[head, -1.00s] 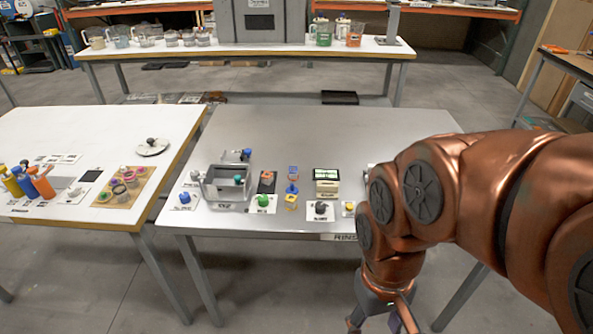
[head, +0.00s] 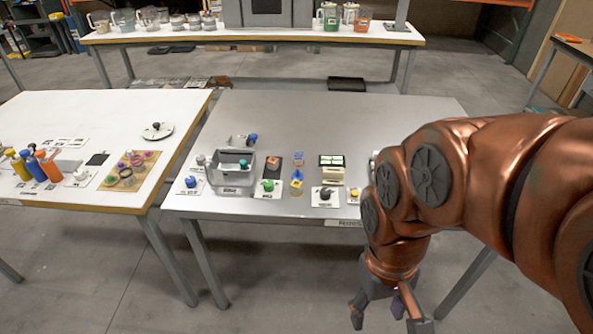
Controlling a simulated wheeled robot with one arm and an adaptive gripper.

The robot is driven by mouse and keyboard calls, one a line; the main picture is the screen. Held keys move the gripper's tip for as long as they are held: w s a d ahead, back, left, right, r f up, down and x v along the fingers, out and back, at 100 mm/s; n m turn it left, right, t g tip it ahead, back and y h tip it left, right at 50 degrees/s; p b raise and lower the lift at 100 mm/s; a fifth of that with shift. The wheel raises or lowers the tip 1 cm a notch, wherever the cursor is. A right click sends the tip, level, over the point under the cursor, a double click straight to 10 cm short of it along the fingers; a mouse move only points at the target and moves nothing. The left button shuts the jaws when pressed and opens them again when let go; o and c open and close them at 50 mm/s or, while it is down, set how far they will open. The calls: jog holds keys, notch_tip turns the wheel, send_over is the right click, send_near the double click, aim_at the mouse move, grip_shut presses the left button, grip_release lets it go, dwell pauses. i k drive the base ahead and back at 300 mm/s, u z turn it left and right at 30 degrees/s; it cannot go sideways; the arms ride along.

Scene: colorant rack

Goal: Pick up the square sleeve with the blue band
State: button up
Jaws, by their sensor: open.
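My gripper (head: 386,317) hangs low in front of the grey table, at the bottom of the head view, with its fingers apart and nothing seen between them. It is well away from the small items on the tabletop. I cannot clearly make out a square sleeve with a blue band. A small stack of blue and yellow pieces (head: 297,187) stands near the middle of the grey table, with a small blue-and-orange piece (head: 299,159) behind it. They are too small to tell whether either is the sleeve.
The grey table (head: 400,120) also holds a grey bin (head: 232,178), several coloured knobs and a green-topped box (head: 331,168). Its back half is clear. A white table (head: 95,120) at left carries bottles and a tan board (head: 128,170). A bench (head: 270,37) stands behind.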

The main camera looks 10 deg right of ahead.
aim_at(298, 159)
jog(key=u, duration=0.5)
jog(key=k, duration=1.05)
jog(key=z, duration=0.5)
jog(key=i, duration=1.25)
jog(key=u, duration=0.8)
jog(key=i, duration=0.4)
jog(key=u, duration=0.55)
